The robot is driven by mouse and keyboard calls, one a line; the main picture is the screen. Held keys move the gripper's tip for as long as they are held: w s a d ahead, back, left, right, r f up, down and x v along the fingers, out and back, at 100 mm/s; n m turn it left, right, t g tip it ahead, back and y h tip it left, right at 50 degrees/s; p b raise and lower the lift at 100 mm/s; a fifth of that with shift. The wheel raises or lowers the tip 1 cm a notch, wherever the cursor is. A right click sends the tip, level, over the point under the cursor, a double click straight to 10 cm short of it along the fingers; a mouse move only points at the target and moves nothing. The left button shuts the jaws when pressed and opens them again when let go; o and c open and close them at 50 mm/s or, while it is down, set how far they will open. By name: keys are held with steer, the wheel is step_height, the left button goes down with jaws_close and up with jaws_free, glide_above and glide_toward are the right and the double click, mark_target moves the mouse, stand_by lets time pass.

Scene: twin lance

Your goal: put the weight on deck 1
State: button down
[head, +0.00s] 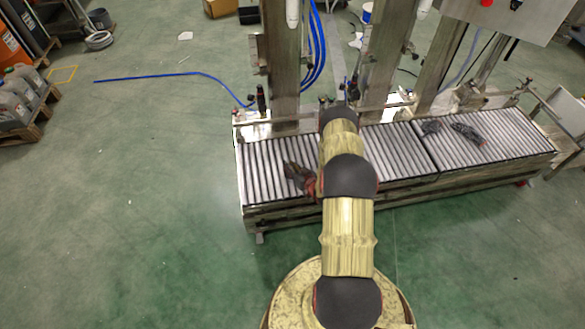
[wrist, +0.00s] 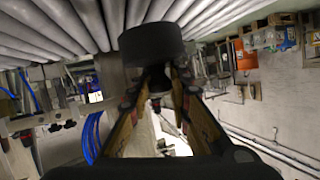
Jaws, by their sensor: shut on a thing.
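The weight (wrist: 152,43) is a dark, round, short cylinder at the top middle of the wrist view. My gripper (wrist: 160,78) is shut on it, with a finger on each side of its narrower part. Roller bars show behind the weight in the wrist view; I cannot tell whether it touches them. Two roller decks lie side by side there, a left deck (head: 262,172) and a right deck (head: 513,141). No readable label shows which one is deck 1.
Dark crumpled things (head: 467,133) lie on the right deck. Steel columns (head: 283,60) stand behind the decks, with blue hoses (head: 317,45) beside them. The green floor at left is mostly clear.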

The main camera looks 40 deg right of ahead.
steer(key=shift+w+f+b, duration=0.2)
steer(key=shift+f+b, duration=0.2)
steer(key=shift+f, duration=0.55)
steer(key=shift+w+f+b, duration=0.2)
steer(key=shift+f+b, duration=0.2)
steer(key=shift+f, duration=0.5)
steer(key=c, duration=1.6)
jaws_free()
steer(key=shift+s+f, duration=0.1)
steer(key=shift+f, duration=0.05)
steer(key=shift+c, duration=0.2)
